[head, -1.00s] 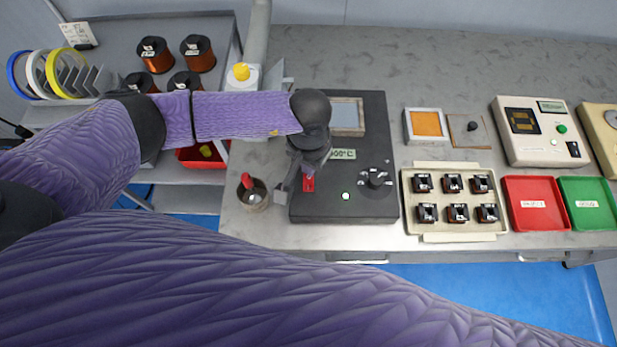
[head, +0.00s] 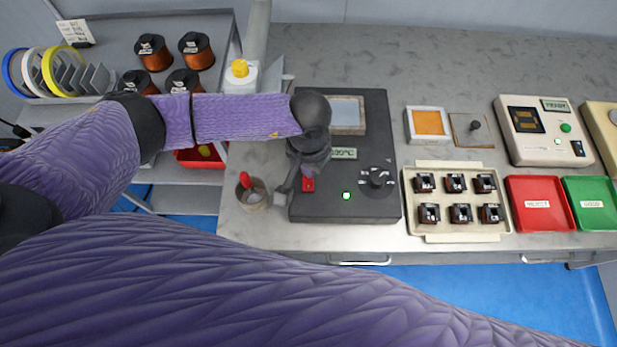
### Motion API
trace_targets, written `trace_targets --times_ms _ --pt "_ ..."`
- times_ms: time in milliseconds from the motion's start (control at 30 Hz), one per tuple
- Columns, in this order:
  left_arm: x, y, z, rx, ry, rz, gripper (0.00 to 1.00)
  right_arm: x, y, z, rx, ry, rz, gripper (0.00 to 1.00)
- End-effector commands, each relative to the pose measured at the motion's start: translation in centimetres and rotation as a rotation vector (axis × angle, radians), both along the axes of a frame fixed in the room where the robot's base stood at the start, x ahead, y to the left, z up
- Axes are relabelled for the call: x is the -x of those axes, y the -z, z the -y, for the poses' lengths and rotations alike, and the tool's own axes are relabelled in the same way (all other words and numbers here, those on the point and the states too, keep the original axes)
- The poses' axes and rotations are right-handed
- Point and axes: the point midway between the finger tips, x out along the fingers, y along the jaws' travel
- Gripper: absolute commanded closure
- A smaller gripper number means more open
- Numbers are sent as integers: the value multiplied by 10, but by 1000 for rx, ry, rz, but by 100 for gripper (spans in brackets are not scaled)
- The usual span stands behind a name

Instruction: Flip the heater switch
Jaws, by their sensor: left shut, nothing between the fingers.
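The heater is a dark grey box (head: 375,130) on the bench, with a small green-lettered display (head: 343,154), a round dial (head: 376,177) and a lit lamp (head: 347,196). A red switch (head: 308,185) sits at its front left. My left gripper (head: 287,194) is shut and empty, pointing down at the heater's front left corner beside the red switch. I cannot tell whether it touches the switch. My left wrist and forearm cover the heater's upper left part. My right gripper is not in view.
A metal cup with a red-handled tool (head: 252,192) stands just left of the heater. Right of it are a tray of small coils (head: 421,217), a red tray (head: 540,205), a green tray (head: 592,205) and a tester (head: 545,140). Wire spools (head: 153,52) stand on the left shelf.

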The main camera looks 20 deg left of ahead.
Motion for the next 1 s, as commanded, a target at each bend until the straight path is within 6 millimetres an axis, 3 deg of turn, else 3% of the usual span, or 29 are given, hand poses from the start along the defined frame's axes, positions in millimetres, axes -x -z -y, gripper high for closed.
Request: trace_targets --times_ms 667,833,1000 --pt "0 11 0 0 0 0 100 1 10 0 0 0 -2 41" --pt "0 3 0 -1 0 0 100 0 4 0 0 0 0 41" --pt "0 -18 0 -1 1 1 100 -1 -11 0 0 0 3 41"
